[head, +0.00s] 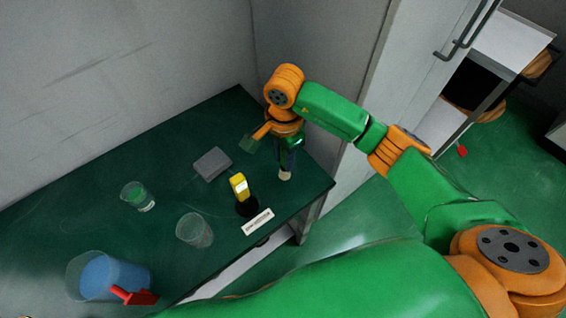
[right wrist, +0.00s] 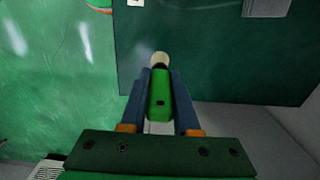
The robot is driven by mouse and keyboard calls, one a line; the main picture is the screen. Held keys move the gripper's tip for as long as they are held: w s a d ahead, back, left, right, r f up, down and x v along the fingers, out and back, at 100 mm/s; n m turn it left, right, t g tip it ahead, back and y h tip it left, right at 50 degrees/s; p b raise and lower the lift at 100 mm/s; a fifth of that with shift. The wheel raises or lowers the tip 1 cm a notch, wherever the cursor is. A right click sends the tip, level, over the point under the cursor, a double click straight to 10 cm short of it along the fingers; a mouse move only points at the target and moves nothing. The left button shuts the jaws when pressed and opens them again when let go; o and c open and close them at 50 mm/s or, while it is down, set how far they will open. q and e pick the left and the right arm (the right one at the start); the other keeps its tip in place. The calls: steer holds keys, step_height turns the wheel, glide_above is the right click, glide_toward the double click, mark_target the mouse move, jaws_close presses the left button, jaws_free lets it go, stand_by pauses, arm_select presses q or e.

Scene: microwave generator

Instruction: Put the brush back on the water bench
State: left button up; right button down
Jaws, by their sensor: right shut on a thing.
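My right gripper (head: 286,160) points down over the right end of the dark green bench (head: 110,215). In the right wrist view, its two dark blue fingers (right wrist: 160,95) are shut on the brush (right wrist: 160,92), which has a green body and a pale round tip. The pale tip also shows below the fingers in the head view (head: 285,176), close to the bench top near its right edge. I cannot tell whether it touches the bench. My left gripper is not in view.
A white label (head: 257,222) lies near the front edge.

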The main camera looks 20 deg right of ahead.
step_height(320, 180, down, 3)
steer(key=shift+f, duration=0.15)
steer(key=shift+w+f, duration=0.1)
steer(key=shift+f, duration=0.15)
steer(key=c, duration=0.7)
jaws_free()
steer(key=shift+o, duration=0.2)
step_height(320, 180, up, 11)
steer(key=shift+r+b, duration=0.1)
steer(key=shift+b, duration=0.35)
steer(key=shift+r, duration=0.45)
